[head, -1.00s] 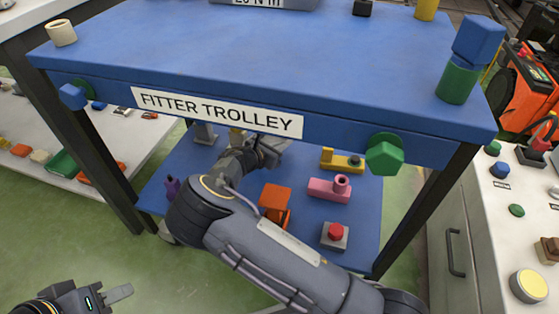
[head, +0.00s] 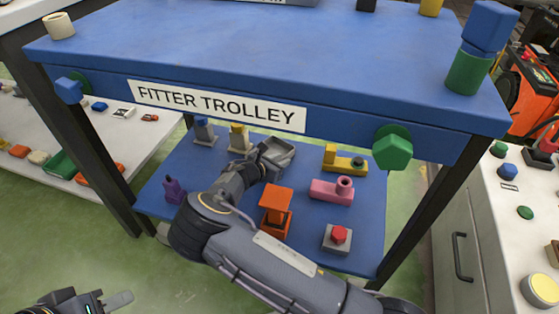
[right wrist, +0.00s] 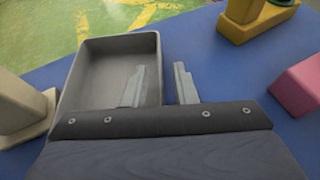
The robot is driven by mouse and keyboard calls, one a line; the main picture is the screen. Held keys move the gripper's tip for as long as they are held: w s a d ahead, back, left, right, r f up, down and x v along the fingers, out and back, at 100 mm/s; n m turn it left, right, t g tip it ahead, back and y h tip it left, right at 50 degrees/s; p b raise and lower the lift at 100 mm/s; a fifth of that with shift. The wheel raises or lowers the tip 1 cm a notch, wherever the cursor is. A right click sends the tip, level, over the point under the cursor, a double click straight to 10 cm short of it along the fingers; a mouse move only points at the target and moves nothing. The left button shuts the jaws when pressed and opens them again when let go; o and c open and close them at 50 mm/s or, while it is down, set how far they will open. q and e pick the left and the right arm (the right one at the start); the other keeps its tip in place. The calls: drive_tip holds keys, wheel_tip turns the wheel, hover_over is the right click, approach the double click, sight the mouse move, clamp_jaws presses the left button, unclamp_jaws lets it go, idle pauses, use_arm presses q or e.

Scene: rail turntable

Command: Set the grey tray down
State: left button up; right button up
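The grey tray (head: 285,161) is a shallow open box. In the head view it is at the back middle of the trolley's blue lower shelf (head: 222,155), partly hidden by my right gripper (head: 266,152). In the right wrist view the tray (right wrist: 88,62) appears to rest level and empty on the shelf. My right gripper (right wrist: 160,86) is open there, one finger inside the tray and one outside its right wall, with gaps showing beside the wall. My left gripper (head: 112,301) is at the bottom left, away from the shelf; its opening is unclear.
A yellow block part (head: 345,162), pink part (head: 332,190), orange part (head: 275,208) and red-buttoned block (head: 337,238) stand right and in front of the tray. Two grey and beige posts (head: 239,139) are left of it. The trolley's top (head: 270,45) overhangs the shelf.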

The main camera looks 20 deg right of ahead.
drive_tip(key=shift+r, duration=0.1)
drive_tip(key=shift+s+a+r, duration=0.15)
drive_tip(key=shift+a+r, duration=0.1)
drive_tip(key=p+v, duration=0.4)
drive_tip(key=v, duration=0.6)
drive_tip(key=shift+s+a+r+p, duration=0.1)
drive_tip(key=shift+a+p, duration=0.1)
drive_tip(key=shift+p, duration=0.1)
drive_tip(key=shift+s+a, duration=0.25)
drive_tip(key=shift+a, duration=0.1)
drive_tip(key=shift+r, duration=0.1)
